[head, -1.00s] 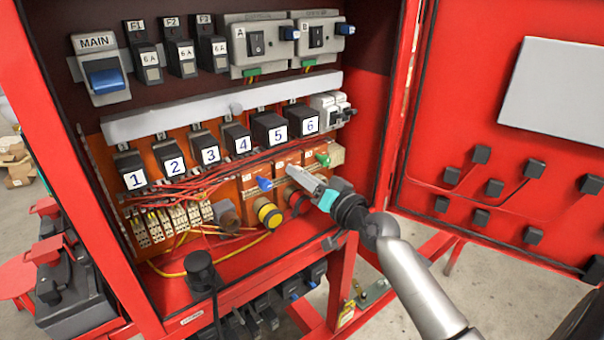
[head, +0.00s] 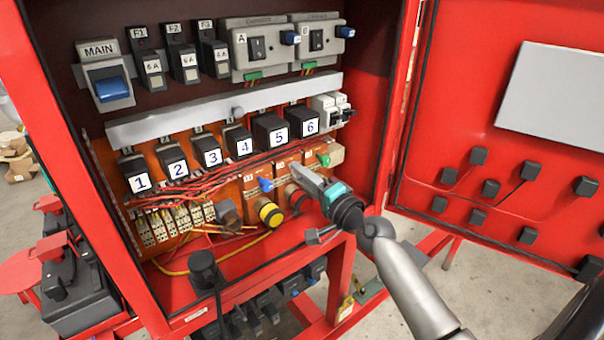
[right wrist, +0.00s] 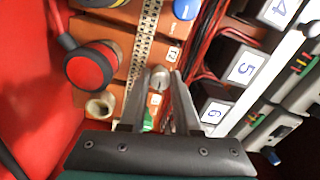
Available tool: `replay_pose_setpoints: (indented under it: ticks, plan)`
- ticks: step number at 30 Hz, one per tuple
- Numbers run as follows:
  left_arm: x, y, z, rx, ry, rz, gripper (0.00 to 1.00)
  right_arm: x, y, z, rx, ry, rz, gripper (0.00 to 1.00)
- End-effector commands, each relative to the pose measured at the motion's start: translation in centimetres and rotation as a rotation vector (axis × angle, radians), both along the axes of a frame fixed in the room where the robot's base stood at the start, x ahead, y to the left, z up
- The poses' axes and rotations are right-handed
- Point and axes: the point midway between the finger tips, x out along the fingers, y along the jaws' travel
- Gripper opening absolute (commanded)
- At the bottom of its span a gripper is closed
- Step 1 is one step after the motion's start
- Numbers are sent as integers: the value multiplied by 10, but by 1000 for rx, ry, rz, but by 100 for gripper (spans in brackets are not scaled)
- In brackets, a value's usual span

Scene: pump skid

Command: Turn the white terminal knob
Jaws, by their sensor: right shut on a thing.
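The white terminal knob (right wrist: 160,79) shows in the right wrist view as a pale round knob on an orange terminal block. It sits between the two fingertips of my right gripper (right wrist: 154,76), which is shut on it. In the head view my right gripper (head: 298,172) reaches into the red cabinet from the right and hides the knob. The blue knob (head: 265,184) is to its left and the green knob (head: 323,160) to its right. My left gripper is not in view.
Numbered black relays (head: 277,132) and red wires (head: 190,193) lie close above the terminal row. A yellow-ringed connector (head: 268,212) and a red-ringed one (right wrist: 92,66) stick out below it. The open red door (head: 480,130) is on the right.

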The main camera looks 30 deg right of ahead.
Motion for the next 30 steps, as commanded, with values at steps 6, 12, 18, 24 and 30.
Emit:
replay_pose_setpoints:
  ticks: [6, 12, 18, 24, 30]
  plan:
    - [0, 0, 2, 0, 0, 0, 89, 0, 0, 0, 54, 4, 0, 0]
    - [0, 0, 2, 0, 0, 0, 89, 0, 0, 0, 67, 5, 0, 0]
    - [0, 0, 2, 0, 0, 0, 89, 0, 0, 0, 68, 5, 0, 0]
    - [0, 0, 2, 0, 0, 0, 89, 0, 0, 0, 67, 5, 0, 43]
    - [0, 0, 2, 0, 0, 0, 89, 0, 0, 0, 65, 5, 0, 60]
